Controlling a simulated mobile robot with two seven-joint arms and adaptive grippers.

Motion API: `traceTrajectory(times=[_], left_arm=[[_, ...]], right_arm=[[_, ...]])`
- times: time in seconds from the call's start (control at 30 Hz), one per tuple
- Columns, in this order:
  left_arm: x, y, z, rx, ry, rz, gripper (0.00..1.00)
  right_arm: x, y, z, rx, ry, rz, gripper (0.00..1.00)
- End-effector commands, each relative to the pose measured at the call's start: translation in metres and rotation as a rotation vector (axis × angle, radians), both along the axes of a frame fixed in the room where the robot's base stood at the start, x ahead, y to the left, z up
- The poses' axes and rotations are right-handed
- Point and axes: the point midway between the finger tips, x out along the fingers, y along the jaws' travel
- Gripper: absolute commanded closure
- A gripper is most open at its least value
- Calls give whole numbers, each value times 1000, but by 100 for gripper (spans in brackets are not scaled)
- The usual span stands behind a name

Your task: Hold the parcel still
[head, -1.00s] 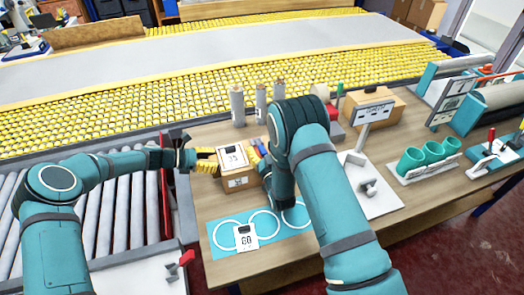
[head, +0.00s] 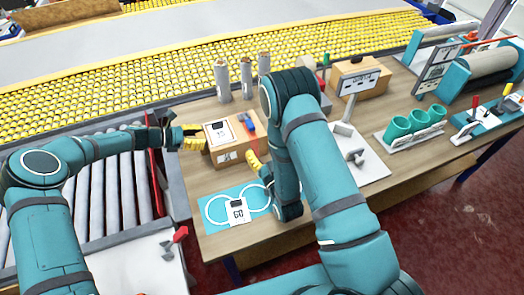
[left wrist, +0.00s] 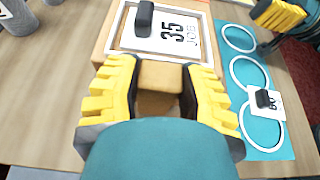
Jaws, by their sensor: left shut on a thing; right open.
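The parcel, a small cardboard box (head: 229,156) with a white card marked 35 (head: 218,131) on top, sits on the wooden bench. My left gripper (head: 203,141) is shut on the parcel's left side. In the left wrist view the yellow fingers (left wrist: 158,88) close around a brown part of the parcel (left wrist: 160,75). A blue and red item (head: 248,124) is at the parcel's right end. My right gripper (head: 258,167) is open and apart from the parcel, at its front right; my right arm hides part of it.
A teal mat (head: 211,194) with white rings and a numbered card (head: 237,211) lies in front of the parcel. Several grey cylinders (head: 222,80) stand behind. A larger box (head: 362,80), a sign stand (head: 346,110) and teal cups (head: 398,126) stand to the right.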

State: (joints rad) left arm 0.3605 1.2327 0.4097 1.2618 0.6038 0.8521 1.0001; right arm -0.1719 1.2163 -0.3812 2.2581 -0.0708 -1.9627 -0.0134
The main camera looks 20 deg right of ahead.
Motion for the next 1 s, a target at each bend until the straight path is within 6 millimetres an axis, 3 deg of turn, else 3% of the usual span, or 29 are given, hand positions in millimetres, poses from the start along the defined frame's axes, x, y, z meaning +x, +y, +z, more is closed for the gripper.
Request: traceTrajectory(times=[0.23,0.27,0.33,0.73,1.0], left_arm=[[0,1,-1,2,-1,2,100],[0,1,-1,2,-1,2,53],[0,1,-1,2,-1,2,29],[0,5,2,1,0,1,28],[-4,46,18,3,-2,5,28]], right_arm=[[0,0,0,0,0,0,47],[0,0,0,0,0,0,47],[0,0,0,0,0,0,47],[0,0,0,0,0,0,47],[0,0,0,0,0,0,47]])
